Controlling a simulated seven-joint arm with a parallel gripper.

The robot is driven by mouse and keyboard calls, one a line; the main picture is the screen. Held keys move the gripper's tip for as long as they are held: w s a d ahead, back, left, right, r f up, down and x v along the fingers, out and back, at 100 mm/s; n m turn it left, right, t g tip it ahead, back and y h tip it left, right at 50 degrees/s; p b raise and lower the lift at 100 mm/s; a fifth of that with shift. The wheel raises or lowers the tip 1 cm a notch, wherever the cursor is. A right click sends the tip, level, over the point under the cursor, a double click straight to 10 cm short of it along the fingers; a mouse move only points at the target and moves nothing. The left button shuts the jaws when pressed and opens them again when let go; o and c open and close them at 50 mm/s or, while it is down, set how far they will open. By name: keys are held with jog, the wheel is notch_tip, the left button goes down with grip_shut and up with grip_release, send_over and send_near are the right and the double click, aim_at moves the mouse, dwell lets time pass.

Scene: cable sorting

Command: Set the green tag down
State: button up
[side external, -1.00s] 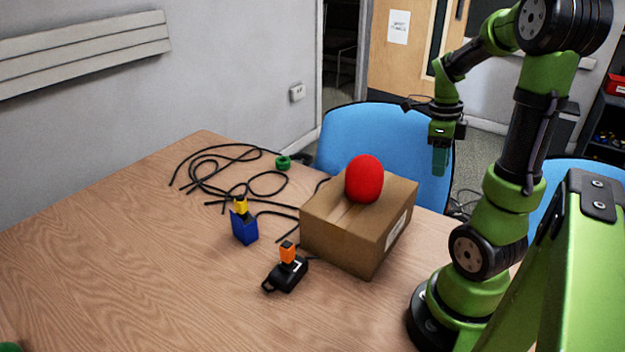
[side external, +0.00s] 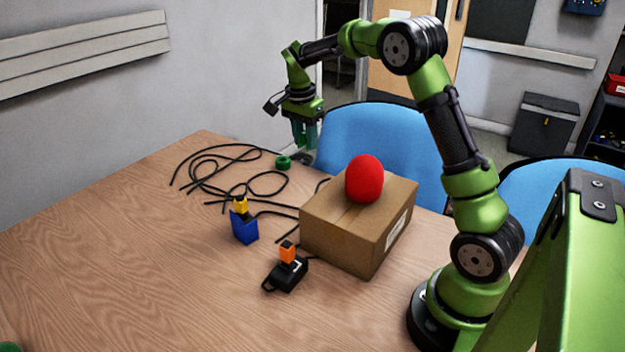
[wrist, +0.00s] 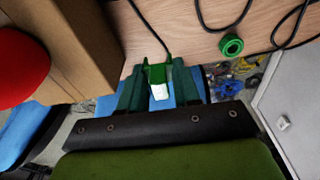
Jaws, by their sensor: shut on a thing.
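The green tag (wrist: 156,72), with a white patch on it, is between the two fingers of my gripper (wrist: 160,88) in the wrist view. My gripper is shut on it. In the side view my gripper (side external: 304,135) points down in the air, beyond the back edge of the table or over it; I cannot tell which. The tag cannot be told apart from the green fingers there. A green ring (side external: 283,162) lies on the table near the back edge; it also shows in the wrist view (wrist: 231,45).
A cardboard box (side external: 345,235) with a red ball (side external: 364,179) on top stands at the right. Black cable (side external: 215,180) lies in loops. A blue holder with a yellow tag (side external: 240,204) and a black connector with an orange tag (side external: 287,252) stand in front.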

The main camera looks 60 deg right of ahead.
jog(key=w+a, duration=0.1)
send_over(302, 197)
jog(key=shift+n, duration=0.3)
jog(key=f, duration=1)
jog(key=shift+a+f, duration=0.2)
jog(key=shift+f, duration=2.4)
jog(key=shift+f, duration=0.1)
jog(key=o, duration=1)
